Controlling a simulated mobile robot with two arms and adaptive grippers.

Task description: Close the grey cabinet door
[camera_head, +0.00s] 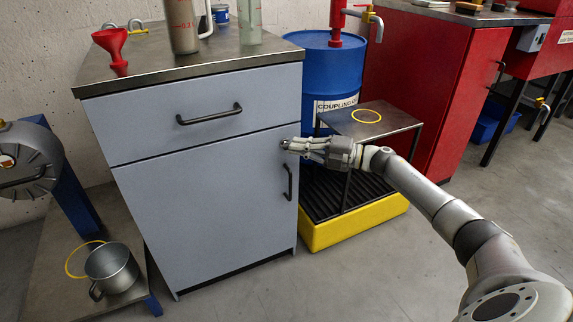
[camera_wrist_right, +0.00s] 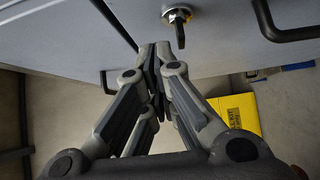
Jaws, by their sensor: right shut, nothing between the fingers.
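The grey cabinet door (camera_head: 205,205) is the large lower panel of the cabinet under a drawer (camera_head: 215,108). It looks flush with the cabinet front in the head view. Its dark upright handle (camera_head: 287,182) is near the right edge; it also shows in the wrist view (camera_wrist_right: 285,32). My right gripper (camera_head: 287,145) is shut and empty at the door's upper right corner. In the right wrist view its fingertips (camera_wrist_right: 160,48) are beside a metal lock with a dark key (camera_wrist_right: 178,17). I cannot tell whether they touch the door. My left gripper is not in view.
A blue drum (camera_head: 325,80) and a yellow spill tray (camera_head: 355,225) with a small metal table (camera_head: 395,118) stand right of the cabinet. Red cabinets (camera_head: 420,80) stand behind. The floor in front is clear.

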